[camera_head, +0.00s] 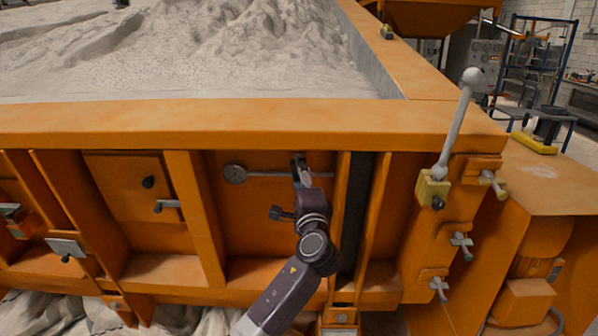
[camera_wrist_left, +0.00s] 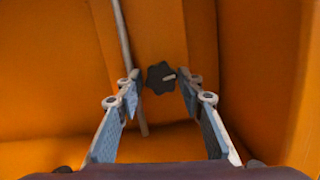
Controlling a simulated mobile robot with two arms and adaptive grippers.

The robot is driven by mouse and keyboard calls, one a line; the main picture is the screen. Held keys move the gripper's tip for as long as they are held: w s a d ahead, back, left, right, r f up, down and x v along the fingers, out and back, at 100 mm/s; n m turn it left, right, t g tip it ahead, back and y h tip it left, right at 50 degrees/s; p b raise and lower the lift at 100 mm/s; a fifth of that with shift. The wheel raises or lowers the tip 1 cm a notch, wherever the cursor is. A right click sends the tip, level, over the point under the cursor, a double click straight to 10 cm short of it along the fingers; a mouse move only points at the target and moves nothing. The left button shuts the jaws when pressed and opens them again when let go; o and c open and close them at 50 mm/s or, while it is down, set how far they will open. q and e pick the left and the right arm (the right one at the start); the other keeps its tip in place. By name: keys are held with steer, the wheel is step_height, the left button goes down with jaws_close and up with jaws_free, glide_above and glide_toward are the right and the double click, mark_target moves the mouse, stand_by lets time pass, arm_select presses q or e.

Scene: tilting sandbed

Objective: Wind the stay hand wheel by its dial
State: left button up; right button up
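My left gripper (camera_head: 299,163) reaches up to the orange front panel, below the bed's rim. In the left wrist view its two fingers (camera_wrist_left: 161,84) are open and spread. In the head view the gripper and arm appear to hide this wheel. A round grey dial (camera_head: 235,173) sits on the panel left of the gripper. A thin rod (camera_head: 270,174) runs right from it, behind the gripper. My right gripper is not in view.
Vertical orange ribs (camera_head: 194,215) stand on both sides of the recessed panel. The sand-filled bed (camera_head: 200,60) lies above. A tall ball-topped lever (camera_head: 457,120) and several clamp handles (camera_head: 461,243) stick out at the right. A small handle (camera_head: 167,205) is on the left panel.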

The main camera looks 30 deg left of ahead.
arm_select(q)
steer(key=shift+o, duration=1.2)
steer(key=v, duration=1.2)
